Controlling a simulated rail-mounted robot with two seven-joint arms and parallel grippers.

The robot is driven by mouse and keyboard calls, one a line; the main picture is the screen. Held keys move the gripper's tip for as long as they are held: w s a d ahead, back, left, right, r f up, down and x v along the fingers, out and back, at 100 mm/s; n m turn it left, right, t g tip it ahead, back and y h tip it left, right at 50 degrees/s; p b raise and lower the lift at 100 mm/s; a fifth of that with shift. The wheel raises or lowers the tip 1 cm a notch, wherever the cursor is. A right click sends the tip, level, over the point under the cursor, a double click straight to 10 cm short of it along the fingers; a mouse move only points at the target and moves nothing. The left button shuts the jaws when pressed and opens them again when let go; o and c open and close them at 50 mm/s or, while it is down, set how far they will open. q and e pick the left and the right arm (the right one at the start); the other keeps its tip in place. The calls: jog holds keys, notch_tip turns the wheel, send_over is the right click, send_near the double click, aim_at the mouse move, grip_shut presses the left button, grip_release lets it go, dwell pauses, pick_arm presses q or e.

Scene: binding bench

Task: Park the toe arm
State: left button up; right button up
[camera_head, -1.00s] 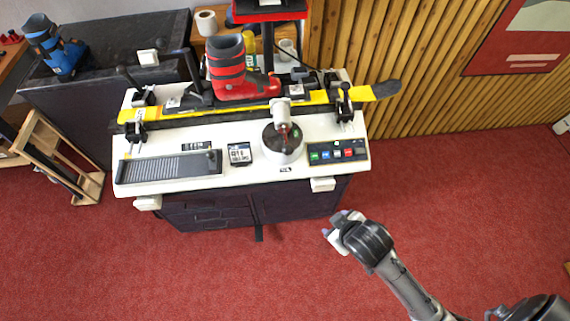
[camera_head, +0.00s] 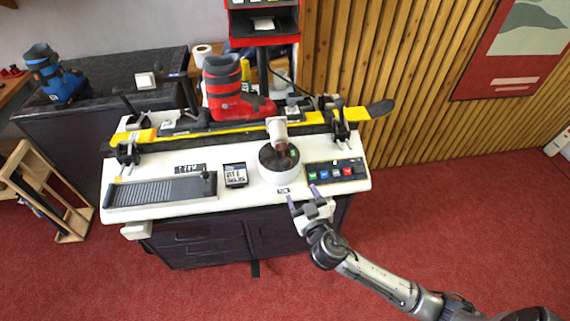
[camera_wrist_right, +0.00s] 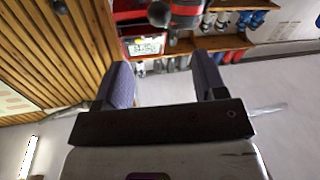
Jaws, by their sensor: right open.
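A pale arm (camera_head: 277,130) stands over a round white base with a dark top (camera_head: 279,164) on the bench's front half; it may be the toe arm. A red and black ski boot (camera_head: 232,92) stands upright on the yellow ski (camera_head: 225,130) behind it. My right gripper (camera_head: 302,194) is open and empty at the bench's front edge, below and slightly right of the round base, apart from the arm. Its two purple-grey fingers stand wide apart in the right wrist view (camera_wrist_right: 165,82). My left gripper is not in view.
A button panel (camera_head: 336,171) lies right of the round base. A small display (camera_head: 235,175) and a ribbed grey plate (camera_head: 161,189) lie to the left. Clamps hold the ski near both ends. The red floor in front is clear.

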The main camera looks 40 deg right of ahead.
aim_at(288, 167)
jog(key=p+x, duration=0.1)
jog(key=x, duration=1.2)
jog(key=shift+d, duration=0.1)
jog(key=shift+c, duration=0.4)
grip_shut()
